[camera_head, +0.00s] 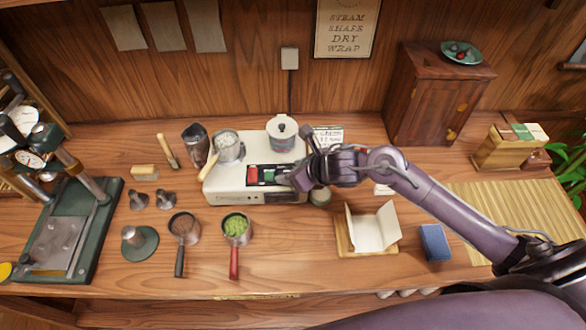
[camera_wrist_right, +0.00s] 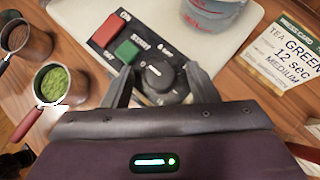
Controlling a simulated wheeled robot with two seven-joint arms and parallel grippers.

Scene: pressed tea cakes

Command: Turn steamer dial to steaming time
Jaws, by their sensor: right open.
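The white steamer (camera_head: 225,186) stands mid-table, with a red switch, a green switch and a dark control panel on its top. In the right wrist view the black round dial (camera_wrist_right: 157,75) has a white pointer mark and printed marks around it, too small to read fully. My right gripper (camera_head: 287,179) reaches over the panel from the right and hides the dial in the head view. In the right wrist view its open fingers (camera_wrist_right: 160,88) stand on either side of the dial; I cannot tell whether they touch it. My left gripper is not in view.
A press card (camera_wrist_right: 288,55) reading "TEA GREEN 12 sec MEDIUM" lies right of the steamer. A lidded pot (camera_head: 282,136) and a handled pan (camera_head: 228,148) sit on the steamer. Scoops of green (camera_head: 236,228) and brown (camera_head: 184,226) tea lie in front. A green press (camera_head: 98,218) stands left.

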